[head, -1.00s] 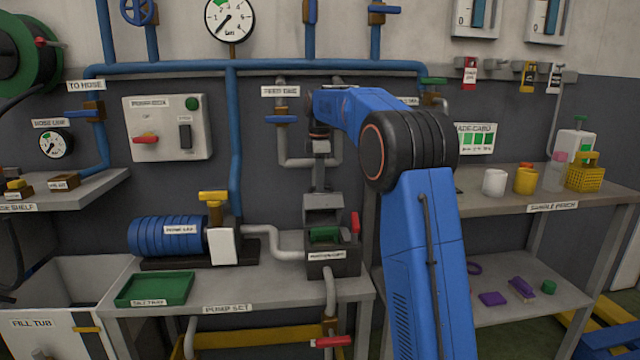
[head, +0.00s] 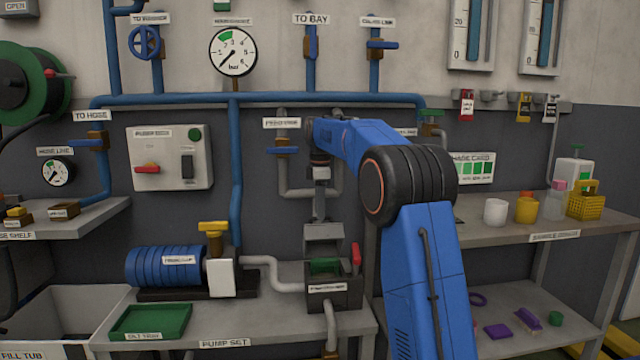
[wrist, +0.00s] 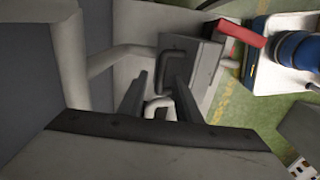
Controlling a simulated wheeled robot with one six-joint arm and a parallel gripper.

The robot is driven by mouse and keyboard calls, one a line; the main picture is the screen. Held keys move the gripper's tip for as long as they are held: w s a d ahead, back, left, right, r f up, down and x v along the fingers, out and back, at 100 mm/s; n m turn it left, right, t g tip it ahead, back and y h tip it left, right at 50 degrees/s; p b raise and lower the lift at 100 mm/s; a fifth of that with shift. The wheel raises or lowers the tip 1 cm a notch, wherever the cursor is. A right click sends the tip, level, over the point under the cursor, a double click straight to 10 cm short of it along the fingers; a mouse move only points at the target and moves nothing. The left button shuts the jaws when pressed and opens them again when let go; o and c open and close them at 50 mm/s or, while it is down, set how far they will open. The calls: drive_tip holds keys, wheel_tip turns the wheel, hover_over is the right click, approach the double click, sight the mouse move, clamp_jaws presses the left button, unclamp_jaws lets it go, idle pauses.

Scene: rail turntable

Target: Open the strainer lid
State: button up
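The strainer (head: 345,297) is a dark grey box on the pump bench, with a red lever (head: 356,254) at its right. Its grey lid (head: 324,240) stands raised at the back, and green (head: 325,266) shows in the opening below. My gripper (head: 320,212) is just above and behind the raised lid. In the wrist view the fingers of my gripper (wrist: 160,85) are apart, near a dark loop handle (wrist: 172,62) on the grey face. I cannot tell whether they touch it. The red lever (wrist: 242,33) also shows there.
The blue pump (head: 165,266) and a green tray (head: 150,322) stand left of the strainer. Pipes (head: 283,180) run on the wall behind my gripper. A shelf (head: 500,232) with cups, a bottle and a yellow basket is at the right.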

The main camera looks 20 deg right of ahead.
wheel_tip(320, 180, up, 16)
drive_tip(key=s, duration=0.1)
drive_tip(key=shift+a, duration=0.15)
idle(0.4)
